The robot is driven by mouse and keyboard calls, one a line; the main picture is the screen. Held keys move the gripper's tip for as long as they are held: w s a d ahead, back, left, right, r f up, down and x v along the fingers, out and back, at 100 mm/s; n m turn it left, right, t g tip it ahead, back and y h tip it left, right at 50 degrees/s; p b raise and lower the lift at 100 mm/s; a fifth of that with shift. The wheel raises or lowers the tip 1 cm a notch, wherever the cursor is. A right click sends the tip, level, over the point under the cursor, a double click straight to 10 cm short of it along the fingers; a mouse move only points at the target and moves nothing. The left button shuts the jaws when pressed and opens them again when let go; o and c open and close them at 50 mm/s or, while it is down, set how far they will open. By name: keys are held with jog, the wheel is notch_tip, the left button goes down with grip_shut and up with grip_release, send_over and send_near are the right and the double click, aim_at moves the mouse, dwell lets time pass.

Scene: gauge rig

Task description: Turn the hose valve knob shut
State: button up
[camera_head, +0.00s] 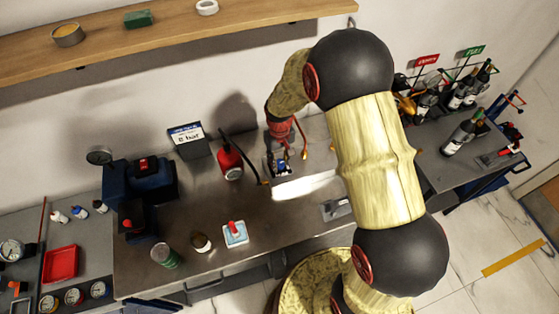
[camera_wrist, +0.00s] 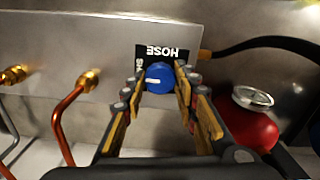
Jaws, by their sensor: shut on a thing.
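The hose valve knob (camera_wrist: 160,78) is blue with a white mark on its face. It sits below a black label reading HOSE (camera_wrist: 165,53) on a grey metal panel in the wrist view. My gripper (camera_wrist: 161,82) has its two fingers on either side of the knob and is shut on it. In the head view my gripper (camera_head: 281,160) is at the rig near the back of the bench, and a small blue patch shows there. Part of the label's lettering at the left is cut off by a finger.
Copper pipes (camera_wrist: 70,103) with brass fittings stand left of the fingers. A red bottle (camera_wrist: 247,128) and a black hose (camera_wrist: 262,44) are close on the right; the red bottle (camera_head: 230,162) also shows in the head view. A wooden shelf (camera_head: 180,38) runs above the bench.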

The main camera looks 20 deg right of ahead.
aim_at(279, 163)
dwell(0.3)
jog(key=o, duration=1.1)
jog(key=shift+c, duration=0.2)
jog(key=shift+o, duration=0.5)
notch_tip(279, 163, up, 12)
jog(key=s+r+t+b, duration=0.2)
jog(key=s+r+b, duration=0.2)
jog(key=s, duration=0.7)
jog(key=s+r+m+t+b, duration=0.1)
jog(key=s+r+t+b, duration=0.2)
jog(key=s+r+b, duration=0.2)
jog(key=s+r, duration=0.3)
jog(key=s, duration=0.4)
jog(key=shift+s+r+m+t, duration=0.2)
jog(key=shift+s+m+t, duration=0.1)
